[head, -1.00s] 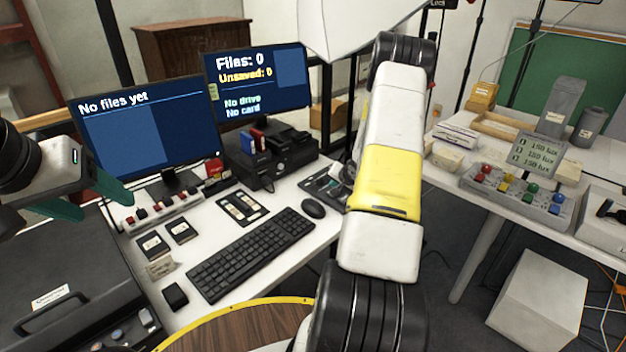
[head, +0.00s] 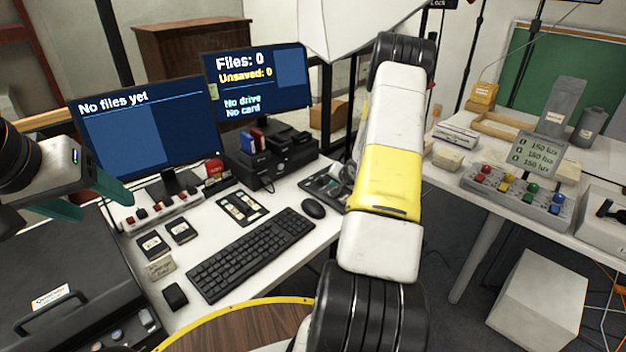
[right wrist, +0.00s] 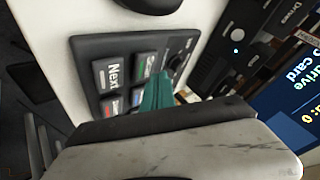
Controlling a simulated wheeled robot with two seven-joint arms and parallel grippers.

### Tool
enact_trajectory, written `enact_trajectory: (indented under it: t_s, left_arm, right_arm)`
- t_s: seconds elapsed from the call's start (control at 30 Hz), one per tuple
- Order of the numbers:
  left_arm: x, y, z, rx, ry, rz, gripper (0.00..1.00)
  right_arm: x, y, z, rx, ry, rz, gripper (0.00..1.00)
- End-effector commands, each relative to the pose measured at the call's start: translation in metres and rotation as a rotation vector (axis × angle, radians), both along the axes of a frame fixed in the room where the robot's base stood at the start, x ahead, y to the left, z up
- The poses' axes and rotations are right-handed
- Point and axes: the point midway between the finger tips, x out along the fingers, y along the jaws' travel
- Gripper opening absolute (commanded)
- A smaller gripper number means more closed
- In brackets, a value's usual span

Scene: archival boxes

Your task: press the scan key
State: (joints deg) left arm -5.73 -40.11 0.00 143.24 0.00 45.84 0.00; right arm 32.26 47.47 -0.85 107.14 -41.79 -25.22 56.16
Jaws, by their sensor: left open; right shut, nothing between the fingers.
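A dark keypad (right wrist: 88,52) fills the middle of the right wrist view. One key (right wrist: 110,75) reads "Next". Beside it is a key with a green mark (right wrist: 146,64), whose small label seems to read "Scan". A red-marked key and a blue-marked key lie nearer the gripper. My right gripper (right wrist: 157,90) is shut and empty, its teal fingertips over or close beside the green-marked key; contact cannot be told. In the head view my right arm partly hides the keypad (head: 318,184) and its gripper. My left gripper (head: 92,200) is open and empty at the left.
A keyboard (head: 250,255) and mouse (head: 313,208) lie beside the keypad. A black drive unit (head: 270,165) stands behind. A side table (head: 480,200) holds a button box (head: 515,195).

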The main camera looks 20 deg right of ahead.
Motion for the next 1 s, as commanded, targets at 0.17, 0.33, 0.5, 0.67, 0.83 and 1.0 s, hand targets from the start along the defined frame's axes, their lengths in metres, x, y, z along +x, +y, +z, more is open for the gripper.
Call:
enact_trajectory:
  t_s: [0.17,0.33,0.5,0.67,0.83,1.0]
  left_arm:
    - [0.0000,0.0000,0.0000,0.000,0.000,0.000,0.63]
    - [0.0000,0.0000,0.0000,0.000,0.000,0.000,0.63]
    - [0.0000,0.0000,0.0000,0.000,0.000,0.000,0.63]
    - [0.0000,0.0000,0.0000,0.000,0.000,0.000,0.63]
    - [0.0000,0.0000,0.0000,0.000,0.000,0.000,0.63]
    - [0.0000,0.0000,0.0000,0.000,0.000,0.000,0.63]
  right_arm:
    - [0.0000,0.0000,0.0000,0.000,0.000,0.000,0.00]
    - [-0.0001,-0.0001,-0.0008,0.000,0.000,0.000,0.00]
    - [-0.0002,0.0000,-0.0063,0.001,0.001,0.001,0.00]
    - [0.0000,0.0001,-0.0086,0.001,0.000,-0.001,0.00]
    - [0.0000,0.0001,-0.0084,0.000,0.000,0.000,0.00]
    - [-0.0001,0.0000,-0.0090,0.000,0.000,0.000,0.00]
